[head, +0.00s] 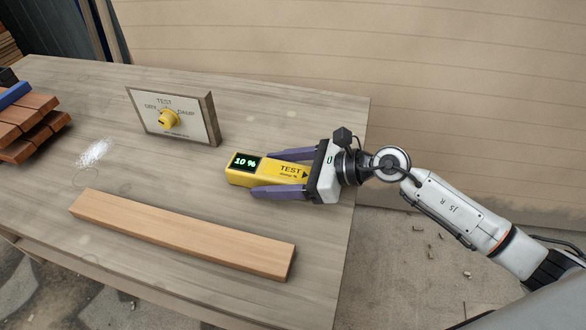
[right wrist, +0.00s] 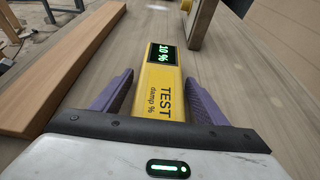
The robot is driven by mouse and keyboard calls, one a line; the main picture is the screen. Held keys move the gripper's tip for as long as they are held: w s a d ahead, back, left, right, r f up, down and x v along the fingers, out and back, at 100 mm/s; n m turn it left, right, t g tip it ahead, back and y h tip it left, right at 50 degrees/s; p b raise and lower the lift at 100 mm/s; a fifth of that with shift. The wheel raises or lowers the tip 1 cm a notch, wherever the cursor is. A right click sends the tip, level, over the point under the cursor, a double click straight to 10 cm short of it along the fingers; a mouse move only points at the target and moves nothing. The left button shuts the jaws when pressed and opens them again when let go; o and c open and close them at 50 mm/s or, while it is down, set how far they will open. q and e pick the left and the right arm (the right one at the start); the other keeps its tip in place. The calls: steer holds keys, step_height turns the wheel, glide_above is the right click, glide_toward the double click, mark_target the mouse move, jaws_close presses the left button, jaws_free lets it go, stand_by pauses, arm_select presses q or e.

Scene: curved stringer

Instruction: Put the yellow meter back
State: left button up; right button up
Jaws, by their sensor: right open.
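The yellow meter (head: 240,172) lies flat on the workbench near its right end, its dark display reading 10 %. It also shows in the right wrist view (right wrist: 160,88), with TEST and damp % printed on its body. My right gripper (head: 268,173) is open, with its purple fingers on either side of the meter. In the right wrist view (right wrist: 155,92) gaps show between the fingers and the meter's sides. My left gripper is in neither view.
A test panel (head: 172,112) with a yellow knob (head: 169,119) stands behind the meter. Stacked reddish boards (head: 28,125) with a blue item (head: 14,94) sit at left, near white powder (head: 95,153). The bench top (head: 150,180) between is clear.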

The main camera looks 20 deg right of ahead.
steer(key=b+v, duration=0.1)
steer(key=v, duration=1)
steer(key=shift+d+f, duration=0.1)
steer(key=shift+s+d+r, duration=0.25)
steer(key=shift+d+r, duration=0.05)
